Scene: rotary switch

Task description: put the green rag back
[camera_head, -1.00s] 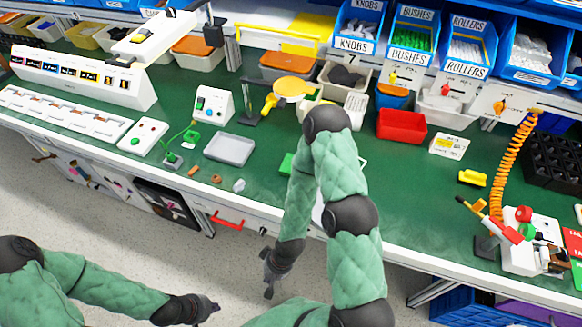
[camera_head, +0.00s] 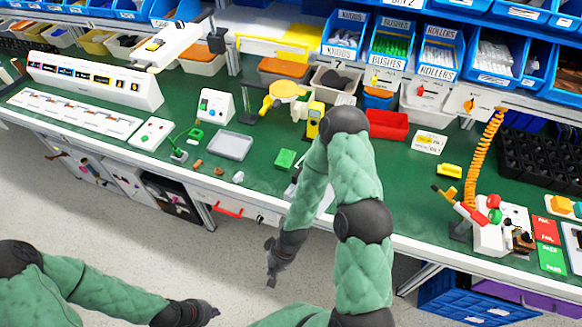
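A small green block-like thing (camera_head: 285,159) lies on the green bench top, just left of my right arm. It may be the folded green rag, but it is too small to tell. My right gripper (camera_head: 271,276) hangs in front of the bench's front edge, below and apart from the green thing. My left gripper (camera_head: 213,313) is low in the picture over the floor, far from the bench top. Nothing shows in either gripper. Their fingers are too small and dark to tell open from shut. My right arm covers part of the bench middle.
A grey tray (camera_head: 230,146) and a white switch box (camera_head: 214,106) stand left of the green thing. A red bin (camera_head: 387,124) and an orange coiled hose (camera_head: 484,160) are to the right. Labelled blue bins (camera_head: 391,44) line the back.

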